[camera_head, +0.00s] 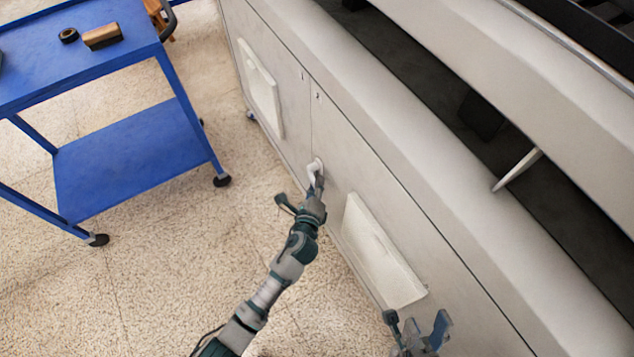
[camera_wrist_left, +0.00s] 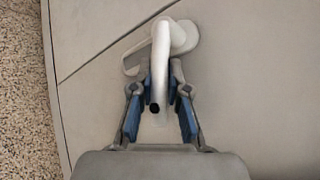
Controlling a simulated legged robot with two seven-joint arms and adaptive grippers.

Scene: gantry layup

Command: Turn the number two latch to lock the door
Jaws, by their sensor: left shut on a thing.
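The white latch (camera_head: 315,167) is on the grey cabinet front, at the door seam and below a small printed number 2 (camera_head: 317,96). In the left wrist view the latch (camera_wrist_left: 160,50) has a rounded base and a bent handle that points down toward my gripper. A flat pale tab sits at its left. My left gripper (camera_head: 318,183) is at the latch; in the left wrist view its blue-padded fingers (camera_wrist_left: 160,105) are shut on the handle from both sides. My right gripper (camera_head: 418,328) is low at the bottom of the head view, open and empty, away from the latch.
The cabinet front has two pale recessed panels, one upper left (camera_head: 262,88) and one lower right (camera_head: 380,255). A blue cart (camera_head: 125,160) with a brown block (camera_head: 102,36) and a black roll (camera_head: 68,35) stands at the left. Speckled floor (camera_head: 170,270) between is clear.

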